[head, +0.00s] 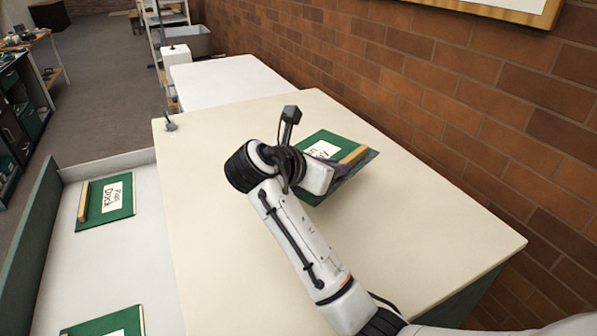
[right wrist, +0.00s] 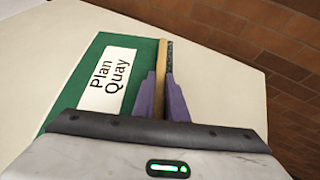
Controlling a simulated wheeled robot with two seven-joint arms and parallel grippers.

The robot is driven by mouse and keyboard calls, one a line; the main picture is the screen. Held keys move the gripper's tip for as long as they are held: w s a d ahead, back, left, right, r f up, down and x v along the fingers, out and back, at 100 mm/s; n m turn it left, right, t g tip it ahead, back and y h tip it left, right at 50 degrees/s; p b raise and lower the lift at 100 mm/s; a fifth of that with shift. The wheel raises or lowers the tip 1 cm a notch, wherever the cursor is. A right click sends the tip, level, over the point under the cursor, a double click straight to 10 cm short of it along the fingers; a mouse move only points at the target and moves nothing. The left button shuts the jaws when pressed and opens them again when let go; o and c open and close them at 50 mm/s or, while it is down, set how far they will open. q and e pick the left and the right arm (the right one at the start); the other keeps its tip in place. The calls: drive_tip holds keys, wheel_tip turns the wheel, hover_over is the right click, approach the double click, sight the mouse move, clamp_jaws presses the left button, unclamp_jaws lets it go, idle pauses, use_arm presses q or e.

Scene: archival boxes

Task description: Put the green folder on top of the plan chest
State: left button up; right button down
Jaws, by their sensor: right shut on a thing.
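My right gripper (head: 342,168) is shut on the wooden spine strip of a green folder (head: 350,143). In the right wrist view its purple fingers (right wrist: 162,97) sit on both sides of the strip. That folder (right wrist: 148,58) carries a white label reading "Plan Quay". It is over the cream top of the plan chest (head: 230,220), near the wall side. I cannot tell whether it touches the top. A second green folder (head: 122,208), labelled "Plan Dock", lies on the lower surface at the left. My left gripper is not in view.
Another green folder (head: 110,325) lies on the lower white surface (head: 95,265), cut by the frame's bottom. A small holder (head: 170,126) stands at the chest's far left corner. A brick wall (head: 440,100) runs along the right. Much of the chest top is clear.

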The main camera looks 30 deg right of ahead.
hover_over(330, 214)
wheel_tip(330, 214, down, 5)
drive_tip(key=shift+r, duration=0.1)
drive_tip(key=shift+f, duration=2.35)
drive_tip(key=c, duration=1.8)
unclamp_jaws()
drive_tip(key=shift+f, duration=0.1)
drive_tip(key=shift+o, duration=0.2)
drive_tip(key=v, duration=1.2)
